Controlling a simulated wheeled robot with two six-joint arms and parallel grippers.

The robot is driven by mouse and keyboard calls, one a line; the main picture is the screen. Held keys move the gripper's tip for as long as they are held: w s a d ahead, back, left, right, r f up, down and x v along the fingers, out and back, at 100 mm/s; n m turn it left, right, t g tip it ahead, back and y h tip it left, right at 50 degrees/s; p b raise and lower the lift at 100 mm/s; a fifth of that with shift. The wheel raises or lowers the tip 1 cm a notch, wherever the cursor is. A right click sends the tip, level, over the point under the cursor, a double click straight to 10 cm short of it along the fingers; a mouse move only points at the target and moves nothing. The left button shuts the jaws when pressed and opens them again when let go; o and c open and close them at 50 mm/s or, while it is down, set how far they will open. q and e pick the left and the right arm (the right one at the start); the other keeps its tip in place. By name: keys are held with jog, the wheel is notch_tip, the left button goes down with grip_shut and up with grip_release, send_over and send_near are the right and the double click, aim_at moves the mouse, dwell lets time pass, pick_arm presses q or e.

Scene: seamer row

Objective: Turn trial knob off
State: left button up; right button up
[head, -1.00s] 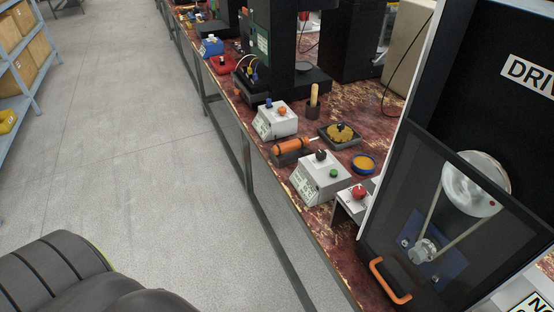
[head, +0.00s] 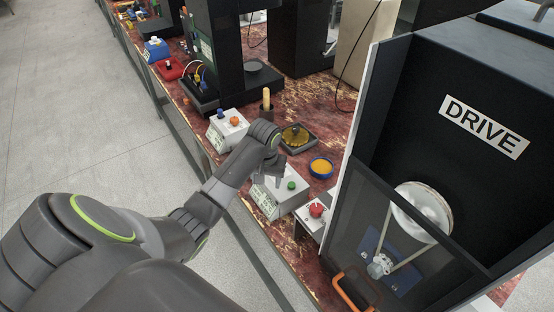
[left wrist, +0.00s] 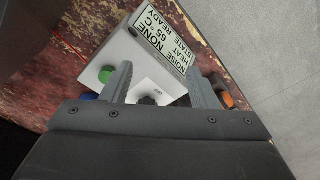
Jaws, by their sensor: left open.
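The black knob (left wrist: 147,100) sits on the light grey control box (head: 268,201), which also has a green button (head: 291,185) on top and a label on its front. In the head view the knob is hidden behind my left gripper (head: 270,177). The left wrist view shows the box (left wrist: 160,65) with the green button (left wrist: 106,74). There my left gripper (left wrist: 160,72) is open, its two fingers apart above the box, with the knob between them near the palm. Whether the fingers touch the knob, I cannot tell.
A red button box (head: 316,210) and the DRIVE machine with its mesh guard (head: 350,235) and orange handle (head: 345,293) stand right of the control box.

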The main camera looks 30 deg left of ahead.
pick_arm(q)
jog(key=w+a+r+n+g, duration=0.1)
jog(key=w+r, duration=0.4)
jog(key=r, duration=0.2)
jog(key=w+a+r+n, duration=0.1)
jog(key=w+r+n, duration=0.1)
jog(key=w+r, duration=0.35)
jog(key=shift+h, duration=0.4)
jog(key=f+b, duration=0.2)
jog(key=b, duration=0.1)
jog(key=f+b, duration=0.3)
jog(key=s+f+b, duration=0.1)
jog(key=f+b, duration=0.1)
jog(key=b, duration=0.1)
jog(key=shift+a+f, duration=0.1)
jog(key=shift+f, duration=0.05)
notch_tip(320, 180, down, 8)
jog(key=shift+r+p, duration=0.1)
jog(key=shift+p, duration=0.25)
pick_arm(e)
notch_tip(320, 180, down, 8)
jog(key=shift+w+a, duration=0.2)
jog(key=shift+w, duration=0.2)
